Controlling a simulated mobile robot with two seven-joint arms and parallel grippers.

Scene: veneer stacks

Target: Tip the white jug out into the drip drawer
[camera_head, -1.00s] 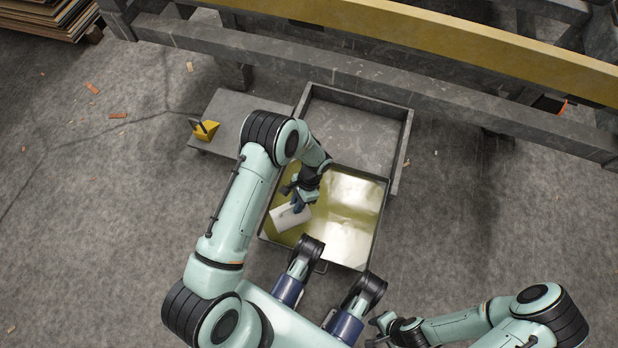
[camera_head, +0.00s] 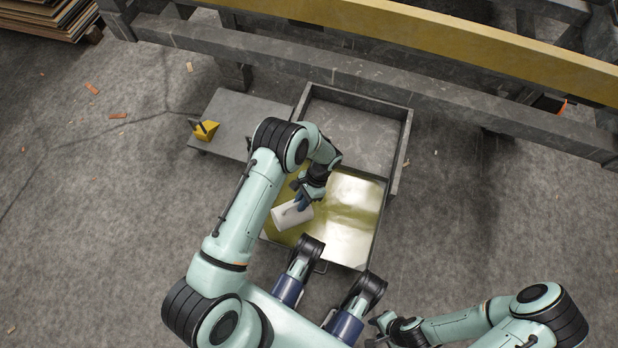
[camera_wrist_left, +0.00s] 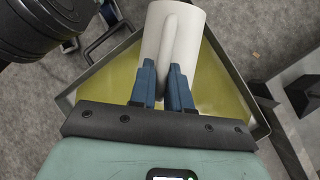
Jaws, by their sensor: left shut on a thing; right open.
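The white jug (camera_head: 292,214) lies tilted on its side over the left part of the drip drawer (camera_head: 378,225). My left gripper (camera_head: 301,202) is shut on the jug's handle. In the left wrist view, the blue fingers (camera_wrist_left: 163,85) close around the handle of the white jug (camera_wrist_left: 185,30), with the drawer (camera_wrist_left: 235,85) beneath it. Yellowish liquid (camera_head: 345,205) covers the drawer's floor and reflects light. I cannot see the jug's mouth clearly or any stream from it. My right gripper (camera_head: 380,330) is open and empty at the bottom, clear of the drawer.
A grey tray (camera_head: 355,130) adjoins the drawer at the back. A low grey plate (camera_head: 240,112) with a yellow wedge-shaped thing (camera_head: 207,131) is to the left. A heavy grey beam (camera_head: 400,105) crosses behind. The floor on both sides is mostly clear.

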